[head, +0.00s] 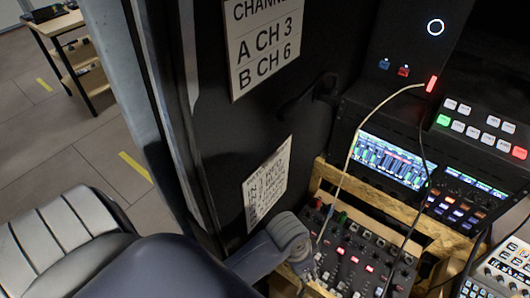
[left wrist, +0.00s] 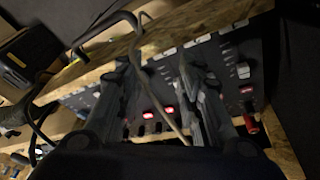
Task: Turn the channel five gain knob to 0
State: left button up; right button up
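A dark mixer panel (head: 376,246) with rows of small knobs, faders and red-lit buttons lies at the bottom right of the head view. It also shows upside down in the left wrist view (left wrist: 228,72). I cannot tell which knob is channel five gain; no channel labels are readable. My left gripper (head: 309,272) is over the left side of the panel. In the left wrist view its two fingers (left wrist: 160,62) stand apart, with a cable and lit buttons visible between them. I see nothing gripped; contact with a knob cannot be told. My right gripper is out of view.
A pale cable (head: 349,150) hangs down to the panel beside my left gripper. Lit screens (head: 393,160) and a button console (head: 478,128) stand behind on a wooden frame (head: 372,205). Signs, one reading "A CH 3, B CH 6" (head: 263,45), hang on the dark wall to the left.

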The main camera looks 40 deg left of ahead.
pick_arm(q)
jog(key=s+a+n+y, duration=0.1)
jog(key=s+a+n, duration=0.2)
jog(key=s+a, duration=0.3)
jog(key=shift+s+a+r+n+t+y, duration=0.3)
jog(key=shift+a+r+n+t, duration=0.1)
jog(key=shift+a, duration=0.75)
notch_tip(320, 180, up, 4)
jog(key=s+a, duration=0.2)
notch_tip(320, 180, down, 30)
jog(key=s+g+b, duration=0.1)
jog(key=s+b, duration=0.1)
jog(key=b, duration=0.2)
jog(key=s+a+f+g+b, duration=0.1)
jog(key=s+a+f+b, duration=0.1)
jog(key=s+f, duration=1.4)
jog(key=shift+s+a+f+y, duration=0.3)
jog(key=shift+s+a+f, duration=0.05)
jog(key=shift+f, duration=0.6)
